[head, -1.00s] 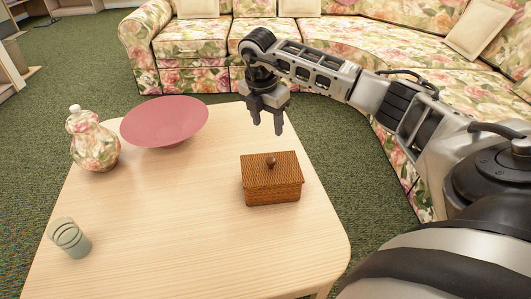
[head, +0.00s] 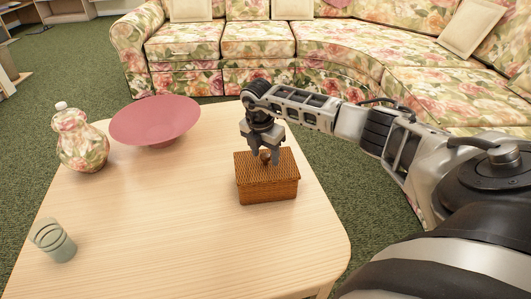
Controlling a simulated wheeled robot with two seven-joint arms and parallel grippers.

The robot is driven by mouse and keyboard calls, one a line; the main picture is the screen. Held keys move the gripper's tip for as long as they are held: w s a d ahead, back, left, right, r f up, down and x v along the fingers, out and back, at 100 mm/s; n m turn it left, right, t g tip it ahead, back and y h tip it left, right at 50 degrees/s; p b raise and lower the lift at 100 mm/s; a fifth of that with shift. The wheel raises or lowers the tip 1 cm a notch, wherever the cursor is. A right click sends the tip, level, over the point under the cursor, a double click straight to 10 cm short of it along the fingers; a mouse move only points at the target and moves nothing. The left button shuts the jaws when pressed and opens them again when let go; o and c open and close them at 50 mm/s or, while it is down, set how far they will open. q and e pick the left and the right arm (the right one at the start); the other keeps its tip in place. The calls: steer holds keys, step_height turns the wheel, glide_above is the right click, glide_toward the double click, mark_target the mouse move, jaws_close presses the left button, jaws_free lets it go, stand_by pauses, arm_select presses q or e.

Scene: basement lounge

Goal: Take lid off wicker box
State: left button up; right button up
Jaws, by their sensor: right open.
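The wicker box (head: 268,190) stands on the light wooden table, brown and woven. Its flat lid (head: 285,163) is on top, with a small round wooden knob (head: 265,155) in the middle. My right gripper (head: 265,160) points down just over the lid, with its open fingers on either side of the knob. Whether the fingers touch the knob or the lid cannot be told. My left gripper is out of view.
The table (head: 160,220) also holds a pink bowl (head: 155,122), a floral lidded jar (head: 82,145) and a greenish glass (head: 53,241). The tabletop left of the box is clear. A floral sofa (head: 330,50) curves behind the table.

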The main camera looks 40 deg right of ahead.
steer(key=shift+f, duration=0.15)
jaws_close()
